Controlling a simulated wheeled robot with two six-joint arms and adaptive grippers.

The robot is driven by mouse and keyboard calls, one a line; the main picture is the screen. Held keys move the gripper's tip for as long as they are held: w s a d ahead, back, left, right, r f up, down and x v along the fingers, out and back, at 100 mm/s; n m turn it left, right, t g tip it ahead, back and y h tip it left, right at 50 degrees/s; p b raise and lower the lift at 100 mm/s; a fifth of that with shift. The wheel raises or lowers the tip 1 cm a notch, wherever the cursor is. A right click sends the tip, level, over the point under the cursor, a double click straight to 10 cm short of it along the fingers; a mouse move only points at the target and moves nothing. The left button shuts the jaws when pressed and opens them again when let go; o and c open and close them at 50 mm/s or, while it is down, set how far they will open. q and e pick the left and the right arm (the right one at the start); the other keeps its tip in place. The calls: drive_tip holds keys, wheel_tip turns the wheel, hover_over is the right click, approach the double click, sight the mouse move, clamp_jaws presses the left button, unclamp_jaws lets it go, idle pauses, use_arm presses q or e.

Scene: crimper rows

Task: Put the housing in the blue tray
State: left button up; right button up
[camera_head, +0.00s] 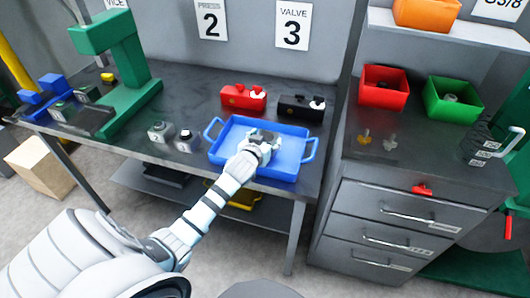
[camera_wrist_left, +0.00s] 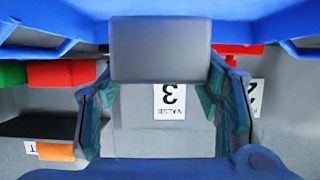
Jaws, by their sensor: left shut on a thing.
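The blue tray (camera_head: 225,159) lies on the dark workbench, with a handle at each end. My left gripper (camera_head: 264,142) reaches over the middle of the tray and is shut on a grey part, seemingly the housing. In the left wrist view, the housing is a plain grey block (camera_wrist_left: 160,48) between the two fingers of the gripper (camera_wrist_left: 160,82). The tray's blue surface (camera_wrist_left: 240,10) shows close behind the block there. In the head view the gripper mostly hides the housing. I cannot tell whether it touches the tray floor. My right gripper is not in view.
A red unit (camera_head: 240,98) and a black unit (camera_head: 300,107) stand behind the tray. Two small grey parts (camera_head: 160,131) (camera_head: 184,142) sit left of it. A green press (camera_head: 125,65) stands further left. Red (camera_head: 383,98) and green (camera_head: 447,108) bins are on the right cabinet.

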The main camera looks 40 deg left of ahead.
use_arm(q)
wheel_tip(320, 180, down, 4)
drive_tip(key=shift+f+b, duration=0.2)
drive_tip(key=shift+b, duration=0.3)
drive_tip(key=o, duration=1.8)
drive_tip(key=shift+d, duration=0.1)
drive_tip(key=shift+s, duration=0.1)
